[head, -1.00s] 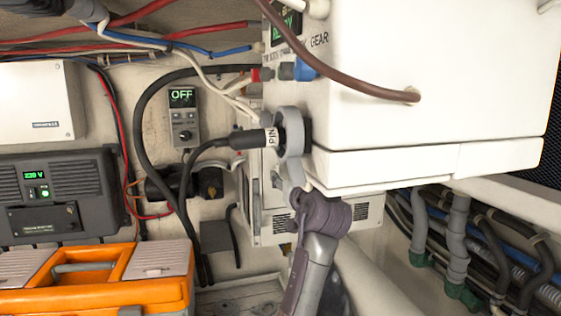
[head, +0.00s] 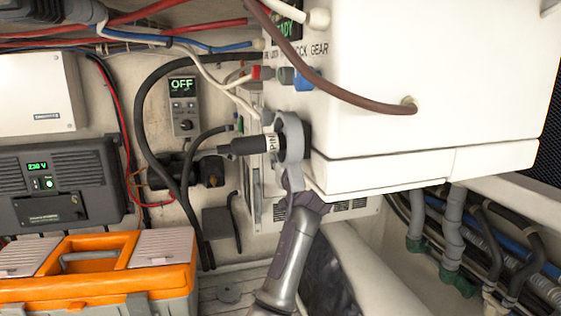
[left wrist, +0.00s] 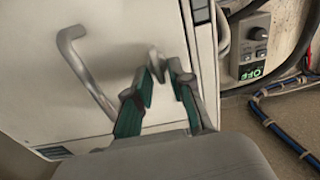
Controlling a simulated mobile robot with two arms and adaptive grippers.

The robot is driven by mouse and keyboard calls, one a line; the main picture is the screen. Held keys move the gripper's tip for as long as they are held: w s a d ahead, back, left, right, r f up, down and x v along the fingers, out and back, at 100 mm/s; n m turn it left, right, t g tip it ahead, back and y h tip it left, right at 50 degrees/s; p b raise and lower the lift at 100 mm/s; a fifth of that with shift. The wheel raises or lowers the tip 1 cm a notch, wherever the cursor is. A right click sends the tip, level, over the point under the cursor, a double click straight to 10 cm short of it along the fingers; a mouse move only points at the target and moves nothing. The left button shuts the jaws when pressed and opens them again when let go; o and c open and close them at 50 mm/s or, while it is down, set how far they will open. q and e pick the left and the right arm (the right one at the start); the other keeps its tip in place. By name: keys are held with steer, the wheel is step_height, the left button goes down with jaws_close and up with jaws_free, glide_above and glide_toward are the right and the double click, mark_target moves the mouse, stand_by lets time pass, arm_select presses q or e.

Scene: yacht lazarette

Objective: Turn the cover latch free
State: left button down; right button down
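In the left wrist view my left gripper (left wrist: 161,72) points at a white panel (left wrist: 60,85). Its two teal-padded fingers are apart. A small pale tab (left wrist: 155,62), which looks like the cover latch, stands at the fingertips, seemingly between them. I cannot tell whether the pads touch it. A bent metal handle (left wrist: 85,75) is on the same panel, left of the fingers. In the head view a grey arm of mine rises from the bottom centre to the white cabinet's (head: 440,80) lower left corner. No fingers can be made out there. My right gripper does not show.
A black plug (head: 245,146) marked PIN sits by the cabinet's left edge. The OFF controller (head: 184,105) hangs on the back wall. An orange toolbox (head: 120,270) stands lower left. A brown hose (head: 340,88) crosses the cabinet front. Pipes (head: 450,235) run lower right.

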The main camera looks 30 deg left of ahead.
arm_select(q)
steer(key=shift+s+a+f+n+b, duration=0.1)
steer(key=shift+s+f+n+b, duration=0.1)
steer(key=shift+n+b, duration=2.6)
steer(key=shift+s+a+f+n+b, duration=0.1)
steer(key=shift+f+n+b, duration=0.05)
steer(key=shift+n+b, duration=2.7)
steer(key=shift+s+a+f+n+b, duration=0.1)
steer(key=shift+f+n+b, duration=0.1)
steer(key=shift+n+b, duration=2.6)
steer(key=shift+n+p, duration=0.5)
steer(key=shift+n, duration=0.05)
steer(key=c, duration=1)
jaws_free()
